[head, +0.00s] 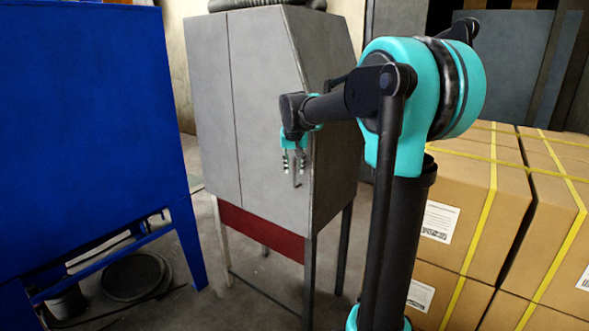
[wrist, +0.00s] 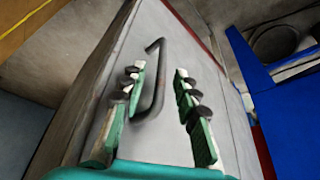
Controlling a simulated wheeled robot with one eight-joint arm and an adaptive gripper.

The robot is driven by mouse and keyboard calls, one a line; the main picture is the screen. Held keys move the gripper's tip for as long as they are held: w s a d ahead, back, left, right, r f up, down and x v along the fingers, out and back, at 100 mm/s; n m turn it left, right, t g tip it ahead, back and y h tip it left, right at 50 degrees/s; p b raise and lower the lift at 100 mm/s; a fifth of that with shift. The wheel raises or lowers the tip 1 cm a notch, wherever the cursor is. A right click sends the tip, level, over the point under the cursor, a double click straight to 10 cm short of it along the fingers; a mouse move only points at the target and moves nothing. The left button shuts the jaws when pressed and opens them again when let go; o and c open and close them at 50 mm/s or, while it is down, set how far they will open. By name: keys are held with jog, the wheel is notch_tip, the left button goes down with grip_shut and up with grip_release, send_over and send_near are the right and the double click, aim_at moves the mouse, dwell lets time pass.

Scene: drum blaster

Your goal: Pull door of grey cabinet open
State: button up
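The grey cabinet (head: 212,110) stands on legs at the centre of the head view, with a vertical seam down its front. Its door handle (head: 297,176) is a thin bent bar near the right edge of the front. In the wrist view the handle (wrist: 157,85) lies between the two fingers, nearer the left one. My gripper (head: 293,162) is at the handle in the head view. In the wrist view my gripper (wrist: 160,85) is open, with a gap between the handle and the right finger. Whether the left finger touches the handle I cannot tell. The door looks closed.
A large blue cabinet (head: 85,110) on legs stands at the left. Strapped cardboard boxes (head: 470,205) are stacked at the right. A dark round object (head: 133,276) lies low under the blue cabinet. Some bare floor shows between the two cabinets.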

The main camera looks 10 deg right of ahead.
jog(key=shift+w+f, duration=0.15)
jog(key=shift+f, duration=0.25)
grip_shut()
